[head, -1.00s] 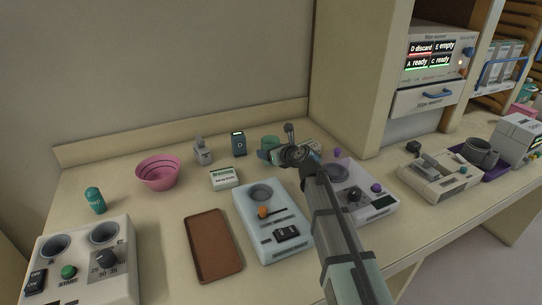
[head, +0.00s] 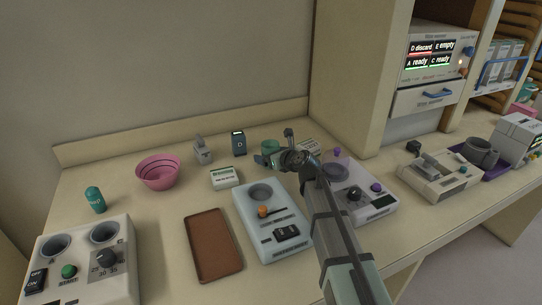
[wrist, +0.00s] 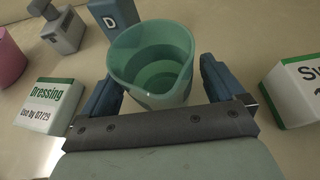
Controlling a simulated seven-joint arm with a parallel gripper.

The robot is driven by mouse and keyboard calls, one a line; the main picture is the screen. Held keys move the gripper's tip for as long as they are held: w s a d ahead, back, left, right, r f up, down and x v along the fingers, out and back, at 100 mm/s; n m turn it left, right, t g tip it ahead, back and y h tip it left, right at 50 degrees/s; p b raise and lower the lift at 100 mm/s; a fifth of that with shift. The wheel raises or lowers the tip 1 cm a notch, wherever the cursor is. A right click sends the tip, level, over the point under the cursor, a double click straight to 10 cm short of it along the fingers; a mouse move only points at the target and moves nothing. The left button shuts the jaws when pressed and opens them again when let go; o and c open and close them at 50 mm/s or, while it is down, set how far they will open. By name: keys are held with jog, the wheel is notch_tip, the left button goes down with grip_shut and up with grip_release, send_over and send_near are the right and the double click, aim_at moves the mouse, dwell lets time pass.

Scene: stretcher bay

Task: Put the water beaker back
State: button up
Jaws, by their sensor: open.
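A green, hollow, open-topped beaker (head: 270,146) stands upright on the bench, partly hidden behind my gripper in the head view. In the wrist view the beaker (wrist: 150,50) fills the middle, and its inside shows green rings. No label on it can be read. My gripper (wrist: 160,72) is open, with one blue finger on each side of the beaker. A gap shows at the right finger; I cannot tell whether the left one touches. My gripper (head: 272,157) is low over the bench in the head view.
A Dressing box (wrist: 48,104) is left of my gripper, a white-green box (wrist: 295,90) right. Behind stand a blue D container (head: 239,143) and a grey dispenser (head: 203,151). A pink bowl (head: 158,173), brown tray (head: 213,245) and devices (head: 270,222) stand nearby.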

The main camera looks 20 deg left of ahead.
jog(key=shift+r, duration=0.15)
jog(key=v, duration=1.1)
jog(key=shift+s, duration=0.1)
jog(key=shift+s+d+r, duration=0.15)
jog(key=shift+d+r, duration=0.1)
jog(key=shift+d, duration=0.1)
